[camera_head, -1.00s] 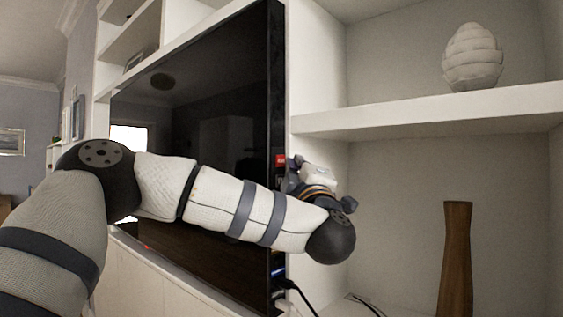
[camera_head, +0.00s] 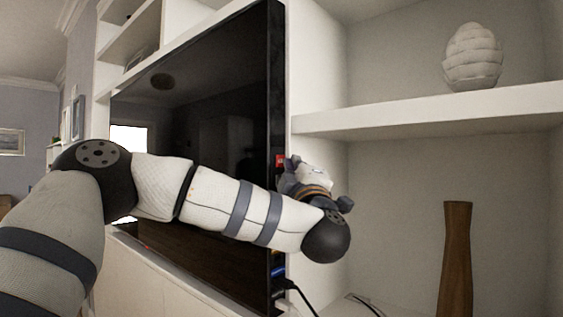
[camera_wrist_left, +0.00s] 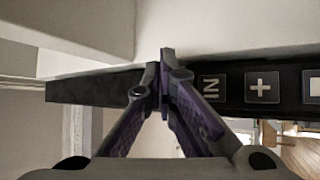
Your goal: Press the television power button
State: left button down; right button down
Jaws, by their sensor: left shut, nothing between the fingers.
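The television (camera_head: 225,125) has a large dark screen and is mounted in a white wall unit. In the head view, a small red patch (camera_head: 280,160) shows on its side edge; I cannot tell for sure that it is the power button. My left gripper (camera_head: 289,164) is beside that edge, close to the patch, its fingertips hard to make out. In the left wrist view, the gripper (camera_wrist_left: 164,78) is shut and empty, its tips over the black side edge. To their right are buttons marked "IN" (camera_wrist_left: 210,88) and "+" (camera_wrist_left: 262,87). Contact cannot be told. My right gripper is not in view.
A white shelf (camera_head: 430,115) holding a ribbed white vase (camera_head: 473,57) is at the right. A tall brown wooden vase (camera_head: 456,258) stands below it. A black cable (camera_head: 302,297) runs from the television's lower edge. The alcove between the gripper and brown vase is open.

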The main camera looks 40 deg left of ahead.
pick_arm(q)
jog(key=shift+a, duration=0.5)
dwell(0.6)
jog(key=shift+d, duration=0.85)
jog(key=shift+s+d, duration=0.15)
jog(key=shift+d, duration=1.1)
jog(key=shift+s+d, duration=0.15)
jog(key=shift+d, duration=1.1)
